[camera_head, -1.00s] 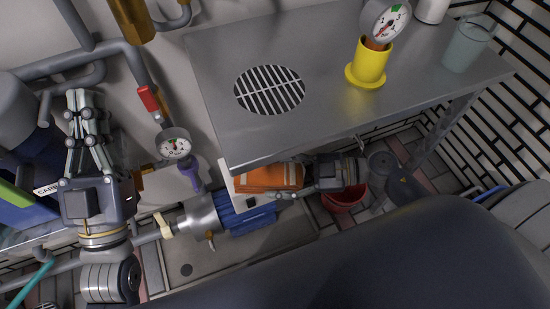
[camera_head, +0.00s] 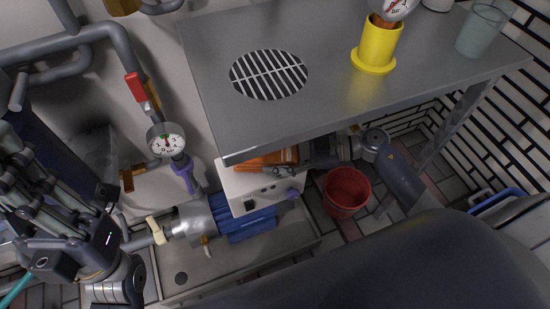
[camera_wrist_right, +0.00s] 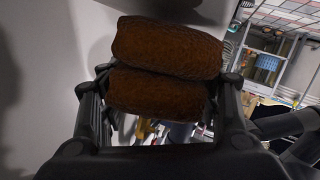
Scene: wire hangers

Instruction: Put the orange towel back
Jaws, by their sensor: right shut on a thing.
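The orange towel (camera_head: 268,158) shows in the head view just below the metal table's front edge, partly hidden by it. In the right wrist view the folded towel (camera_wrist_right: 165,47) looks dark brown and lies between the finger pads. My right gripper (camera_head: 290,168) is shut on it; the gripper also shows in the wrist view (camera_wrist_right: 158,92). The towel is over or against a white box (camera_head: 240,188); contact is hard to tell. My left gripper (camera_head: 22,170) is at the far left, away from the towel, and its opening is unclear.
The metal table (camera_head: 210,80) carries a yellow gauge stand (camera_head: 378,50) and a glass (camera_head: 482,30). A red bucket (camera_head: 346,192) stands on the floor. A blue motor (camera_head: 250,224) is below the box. A pressure gauge (camera_head: 166,140) is on the wall pipes.

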